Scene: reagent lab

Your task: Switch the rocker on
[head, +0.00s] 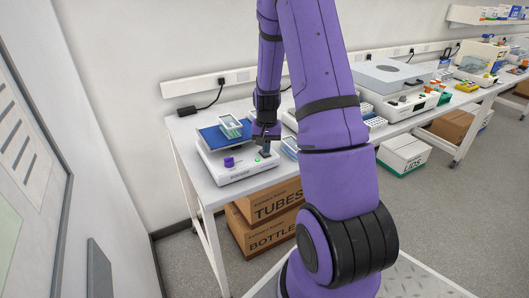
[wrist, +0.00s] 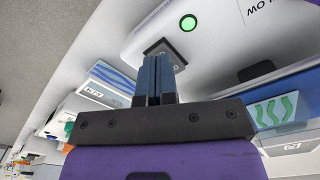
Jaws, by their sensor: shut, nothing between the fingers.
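The rocker (head: 236,174) is a white machine with a blue platform (head: 216,138) at the left end of the bench. A purple knob (head: 228,162) and a bright green light (head: 257,157) are on its front. My gripper (head: 264,150) is at the right part of the front, beside the light. In the wrist view my gripper (wrist: 158,60) is shut and empty. Its tips are at a dark switch plate (wrist: 151,49) on the white housing and hide most of the switch. The green light (wrist: 188,22) glows close by. I cannot tell the switch's position or whether the tips touch it.
A clear tray (head: 230,126) stands on the blue platform. Blue-and-white boxes (wrist: 112,78) and a container with green wavy marks (wrist: 272,110) are near the gripper in the wrist view. Cardboard boxes (head: 270,203) sit under the bench.

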